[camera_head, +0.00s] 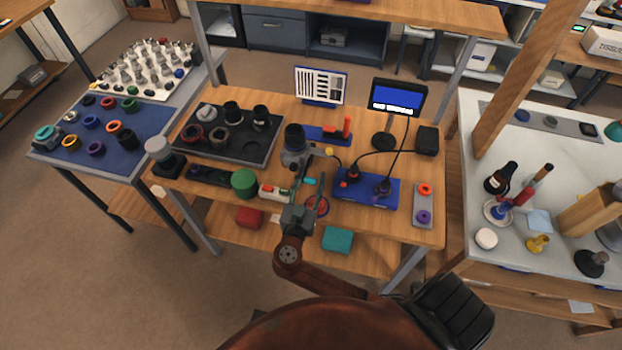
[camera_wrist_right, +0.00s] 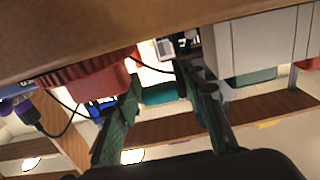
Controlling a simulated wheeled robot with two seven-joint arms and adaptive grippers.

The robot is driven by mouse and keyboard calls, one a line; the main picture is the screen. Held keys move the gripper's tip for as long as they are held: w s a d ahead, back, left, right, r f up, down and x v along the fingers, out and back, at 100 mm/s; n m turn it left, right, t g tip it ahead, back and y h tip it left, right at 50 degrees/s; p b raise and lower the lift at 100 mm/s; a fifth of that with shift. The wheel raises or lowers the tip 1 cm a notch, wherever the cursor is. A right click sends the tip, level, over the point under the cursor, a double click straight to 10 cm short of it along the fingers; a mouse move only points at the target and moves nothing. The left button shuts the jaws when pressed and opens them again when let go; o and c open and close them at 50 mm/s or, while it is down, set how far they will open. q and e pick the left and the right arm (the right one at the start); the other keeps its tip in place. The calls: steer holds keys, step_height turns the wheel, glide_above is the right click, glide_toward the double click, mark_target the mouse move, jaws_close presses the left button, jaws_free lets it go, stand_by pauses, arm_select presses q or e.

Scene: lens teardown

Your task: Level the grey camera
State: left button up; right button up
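The grey camera (camera_head: 291,157) is near the middle of the wooden bench in the head view, with a black lens (camera_head: 294,135) at its top. I cannot tell its exact tilt. My right gripper (camera_head: 309,181) reaches over the bench's front, on the near side of the camera and apart from it. In the right wrist view its two fingers (camera_wrist_right: 165,77) stand apart, with nothing clearly held between them. A teal part shows behind the gap there. A pale grey block (camera_wrist_right: 270,45) fills the upper right; I cannot tell what it is. My left gripper is not in view.
A dark tray (camera_head: 250,155) with black lens parts lies left of the camera. A green cylinder (camera_head: 244,182) stands at the front. A blue base with cables (camera_head: 350,196), a monitor (camera_head: 398,97) and a grey strip with rings (camera_head: 423,205) are to the right.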

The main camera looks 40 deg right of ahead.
steer(key=c, duration=0.3)
steer(key=shift+s+d+f, duration=0.1)
jaws_close()
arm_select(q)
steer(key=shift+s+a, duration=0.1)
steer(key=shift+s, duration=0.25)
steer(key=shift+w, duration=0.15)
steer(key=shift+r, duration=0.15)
